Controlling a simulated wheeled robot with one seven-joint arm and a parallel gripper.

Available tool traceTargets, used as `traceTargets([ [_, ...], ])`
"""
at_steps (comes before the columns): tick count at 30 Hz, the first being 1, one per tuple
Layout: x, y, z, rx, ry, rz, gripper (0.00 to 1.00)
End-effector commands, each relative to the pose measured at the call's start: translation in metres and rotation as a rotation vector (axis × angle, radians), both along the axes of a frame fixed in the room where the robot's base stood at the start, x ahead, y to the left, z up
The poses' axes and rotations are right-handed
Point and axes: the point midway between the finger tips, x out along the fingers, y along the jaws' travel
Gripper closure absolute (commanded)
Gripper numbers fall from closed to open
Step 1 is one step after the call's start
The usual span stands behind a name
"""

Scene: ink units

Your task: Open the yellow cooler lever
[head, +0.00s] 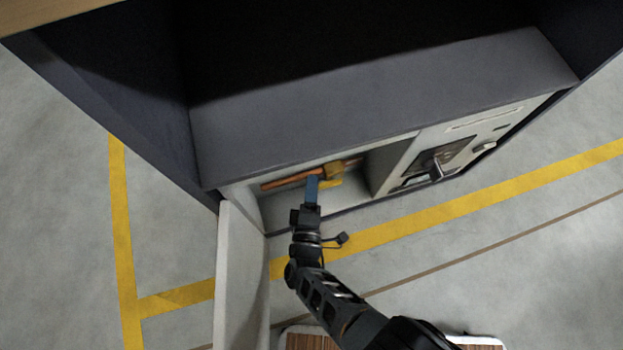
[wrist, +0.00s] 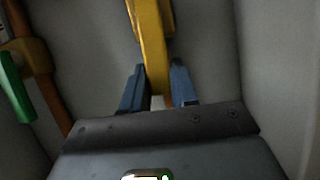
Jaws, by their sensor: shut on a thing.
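The yellow cooler lever (head: 331,183) sits inside an open compartment of the grey cabinet, near an orange pipe (head: 290,179). In the wrist view the yellow lever (wrist: 152,50) comes down from the top and ends between the two blue fingers of my gripper (wrist: 158,88). My gripper (head: 312,186) reaches into the compartment from the front in the head view. It is shut on the lever's lower end. The lever's tip is partly hidden by the fingers and the gripper body.
The compartment door (head: 240,280) stands open at the left of my arm. A green handle (wrist: 15,87) on an orange pipe is at the left in the wrist view. A panel with a dark latch (head: 437,168) is right of the compartment. The grey floor (head: 420,255) in front is mostly clear.

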Motion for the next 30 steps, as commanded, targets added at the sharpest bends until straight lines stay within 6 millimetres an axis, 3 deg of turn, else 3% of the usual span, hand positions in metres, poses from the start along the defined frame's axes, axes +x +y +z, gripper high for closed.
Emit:
traceTargets([
  [1, -0.003, 0.0, -0.003, -0.006, 0.005, 0.009, 1.0],
  [2, -0.003, 0.0, -0.003, -0.006, 0.006, 0.009, 0.7],
  [8, -0.002, 0.0, -0.002, -0.004, 0.004, 0.005, 0.51],
  [17, -0.004, 0.001, 0.0, -0.001, 0.003, 0.004, 0.51],
  [30, -0.062, 0.001, 0.002, -0.003, 0.005, 0.007, 0.51],
])
